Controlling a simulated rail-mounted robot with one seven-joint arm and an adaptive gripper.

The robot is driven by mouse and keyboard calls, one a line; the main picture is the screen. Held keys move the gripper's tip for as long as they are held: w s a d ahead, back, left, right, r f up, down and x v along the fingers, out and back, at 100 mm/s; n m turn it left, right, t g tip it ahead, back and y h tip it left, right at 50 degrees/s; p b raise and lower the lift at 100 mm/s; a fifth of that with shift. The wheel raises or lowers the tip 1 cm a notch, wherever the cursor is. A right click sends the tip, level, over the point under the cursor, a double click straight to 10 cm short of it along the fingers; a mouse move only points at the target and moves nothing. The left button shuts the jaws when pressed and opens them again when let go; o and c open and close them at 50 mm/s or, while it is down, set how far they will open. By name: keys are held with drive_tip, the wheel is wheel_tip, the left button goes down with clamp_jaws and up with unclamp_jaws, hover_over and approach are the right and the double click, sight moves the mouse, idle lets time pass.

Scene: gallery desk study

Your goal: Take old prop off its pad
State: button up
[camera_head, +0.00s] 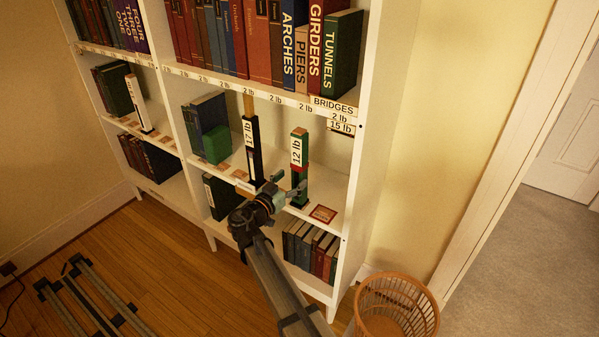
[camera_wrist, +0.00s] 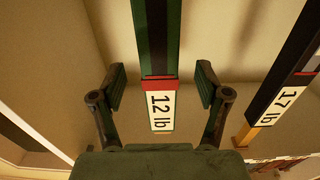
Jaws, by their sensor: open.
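Several upright props stand on the middle shelf, and I cannot tell which is the old one. A green and black prop (camera_head: 299,150) has a white 12 lb label and a red band. It also shows in the wrist view (camera_wrist: 159,40). My gripper (camera_head: 289,184) is open in front of its lower part; in the wrist view the fingers (camera_wrist: 160,88) are on either side of it, with gaps. A black prop (camera_head: 254,163) labelled 17 lb stands to its left. A reddish square pad (camera_head: 323,214) lies bare to its right. The pad under the 12 lb prop is hidden or unclear.
Books fill the shelf above (camera_head: 270,45) and part of the lower shelf (camera_head: 310,248). A green block (camera_head: 216,145) and books are left of the props. Another white-labelled prop (camera_head: 138,104) stands in the left bay. A wicker basket (camera_head: 397,305) is on the floor at right.

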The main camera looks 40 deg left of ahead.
sight(297, 176)
drive_tip(key=w, duration=0.5)
drive_tip(key=shift+a+f+p, duration=0.15)
drive_tip(key=shift+p, duration=0.25)
drive_tip(key=shift+s, duration=0.1)
clamp_jaws()
